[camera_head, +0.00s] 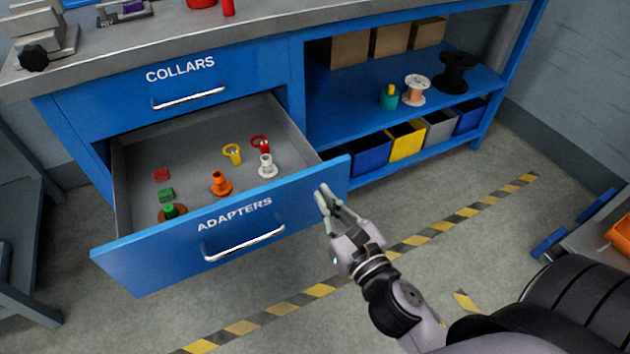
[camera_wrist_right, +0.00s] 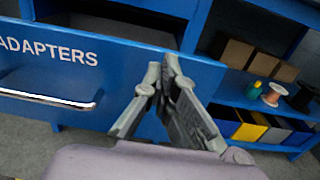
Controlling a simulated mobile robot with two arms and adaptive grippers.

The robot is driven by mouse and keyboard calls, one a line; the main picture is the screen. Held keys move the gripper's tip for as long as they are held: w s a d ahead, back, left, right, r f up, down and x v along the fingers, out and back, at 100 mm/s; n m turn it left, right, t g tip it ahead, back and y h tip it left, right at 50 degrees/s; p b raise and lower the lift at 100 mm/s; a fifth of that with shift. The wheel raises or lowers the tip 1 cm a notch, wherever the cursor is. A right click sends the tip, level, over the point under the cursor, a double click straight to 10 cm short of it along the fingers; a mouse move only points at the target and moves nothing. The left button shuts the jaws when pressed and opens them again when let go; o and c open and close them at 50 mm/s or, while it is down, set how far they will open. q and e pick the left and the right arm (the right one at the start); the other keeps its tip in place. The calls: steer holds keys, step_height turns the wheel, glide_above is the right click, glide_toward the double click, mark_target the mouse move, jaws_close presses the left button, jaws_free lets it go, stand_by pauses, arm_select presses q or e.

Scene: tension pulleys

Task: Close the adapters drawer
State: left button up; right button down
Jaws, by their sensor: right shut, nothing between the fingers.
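The blue adapters drawer (camera_head: 130,262) is pulled well out of the workbench in the head view, its front lettered ADAPTERS. A silver bar handle (camera_head: 245,244) runs across its front. Several small adapters lie inside, among them an orange one (camera_head: 220,184) and a white one (camera_head: 267,167). My right gripper (camera_head: 323,190) is shut and empty near the right end of the drawer front. In the right wrist view the drawer front (camera_wrist_right: 100,80) and its handle (camera_wrist_right: 50,98) are left of the fingers (camera_wrist_right: 167,70). I cannot tell whether they touch the front. My left gripper is not in view.
The closed collars drawer (camera_head: 120,93) is above. At right, shelves hold boxes (camera_head: 390,40), spools (camera_head: 416,90) and coloured bins (camera_head: 407,140). A striped floor line (camera_head: 320,291) crosses the clear floor. A grey cart (camera_head: 590,245) stands at the right edge.

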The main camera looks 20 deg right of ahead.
mark_target(308, 177)
steer(key=shift+w+a, duration=0.1)
steer(key=shift+w, duration=2.05)
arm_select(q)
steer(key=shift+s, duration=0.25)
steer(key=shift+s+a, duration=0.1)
arm_select(e)
steer(key=shift+w, duration=0.1)
